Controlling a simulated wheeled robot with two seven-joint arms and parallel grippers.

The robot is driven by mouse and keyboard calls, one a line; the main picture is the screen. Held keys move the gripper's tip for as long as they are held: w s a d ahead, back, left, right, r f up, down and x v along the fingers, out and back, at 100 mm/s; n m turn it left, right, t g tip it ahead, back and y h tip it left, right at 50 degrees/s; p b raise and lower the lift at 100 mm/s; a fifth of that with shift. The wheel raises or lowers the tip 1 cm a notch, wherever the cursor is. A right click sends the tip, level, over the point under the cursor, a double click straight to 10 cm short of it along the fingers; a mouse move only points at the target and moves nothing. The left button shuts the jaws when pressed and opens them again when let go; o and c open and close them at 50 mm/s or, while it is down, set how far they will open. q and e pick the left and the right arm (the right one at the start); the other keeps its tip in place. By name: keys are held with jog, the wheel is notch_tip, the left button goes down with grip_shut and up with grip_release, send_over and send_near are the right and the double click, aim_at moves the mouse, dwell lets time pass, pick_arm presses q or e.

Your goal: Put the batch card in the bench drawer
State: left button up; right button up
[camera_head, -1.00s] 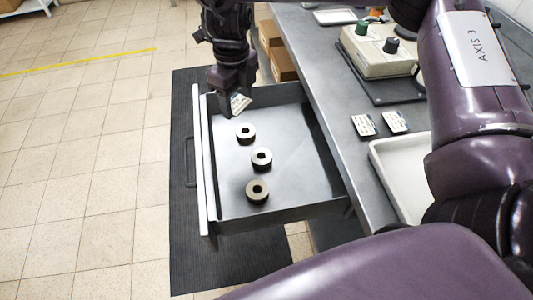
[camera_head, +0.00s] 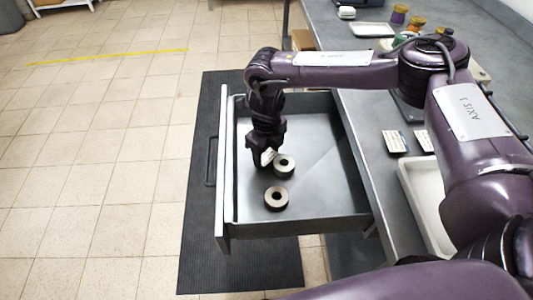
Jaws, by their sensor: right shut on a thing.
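I cannot tell whether the card touches the drawer floor. My left gripper is not in view.
On the bench at right are two small printed cards (camera_head: 396,142) and a white tray (camera_head: 424,200), partly behind my arm. Jars with coloured lids (camera_head: 398,15) stand farther back. A dark mat (camera_head: 196,215) lies under the drawer. The right part of the drawer floor is clear.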

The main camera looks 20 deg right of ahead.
jog(key=shift+f, duration=0.55)
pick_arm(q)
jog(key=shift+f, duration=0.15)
pick_arm(e)
jog(key=shift+f, duration=0.1)
jog(key=o, duration=1)
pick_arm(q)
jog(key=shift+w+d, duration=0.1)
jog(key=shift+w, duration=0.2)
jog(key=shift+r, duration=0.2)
